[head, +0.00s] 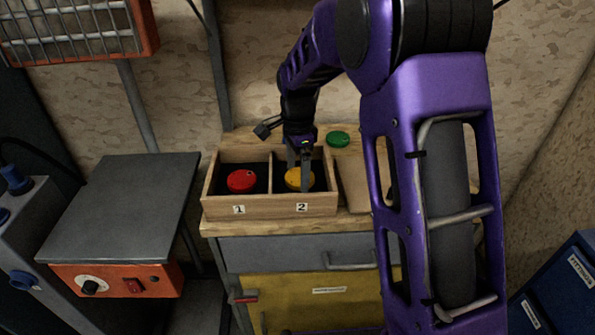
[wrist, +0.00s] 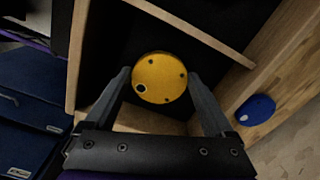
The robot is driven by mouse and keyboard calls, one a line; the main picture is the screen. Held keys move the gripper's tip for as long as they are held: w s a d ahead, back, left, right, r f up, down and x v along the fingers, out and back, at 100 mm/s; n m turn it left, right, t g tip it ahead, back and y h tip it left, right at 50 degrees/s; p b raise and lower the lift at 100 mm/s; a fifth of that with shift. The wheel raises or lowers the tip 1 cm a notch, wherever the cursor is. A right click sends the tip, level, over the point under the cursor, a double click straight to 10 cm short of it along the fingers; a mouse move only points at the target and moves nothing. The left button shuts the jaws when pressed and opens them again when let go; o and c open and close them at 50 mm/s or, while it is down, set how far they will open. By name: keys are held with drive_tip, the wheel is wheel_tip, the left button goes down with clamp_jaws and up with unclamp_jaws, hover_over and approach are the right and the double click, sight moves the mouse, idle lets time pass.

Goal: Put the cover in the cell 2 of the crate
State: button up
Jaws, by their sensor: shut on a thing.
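The wooden crate (head: 270,208) has a cell marked 1 on the left and a cell marked 2 on the right. A round yellow cover (head: 297,184) is low inside cell 2. I cannot tell whether it touches the cell floor. My gripper (head: 300,168) reaches down into cell 2, shut on this cover. In the wrist view the yellow cover (wrist: 160,78) lies flat between the two fingertips, its holes facing the camera. A red cover (head: 241,181) lies in cell 1. A green cover (head: 338,139) lies on the bench top behind the crate's right end.
In the wrist view a blue cover (wrist: 256,109) lies on the bench beside the crate. Crate walls and the divider surround my gripper closely. A grey-topped unit (head: 120,200) stands left of the bench, and a blue cabinet (head: 560,295) stands at the lower right.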

sight(298, 176)
drive_tip(key=o, duration=1.5)
drive_tip(key=shift+f, duration=0.1)
wheel_tip(298, 176, up, 12)
drive_tip(key=shift+r+p, duration=0.15)
drive_tip(key=shift+p, duration=0.95)
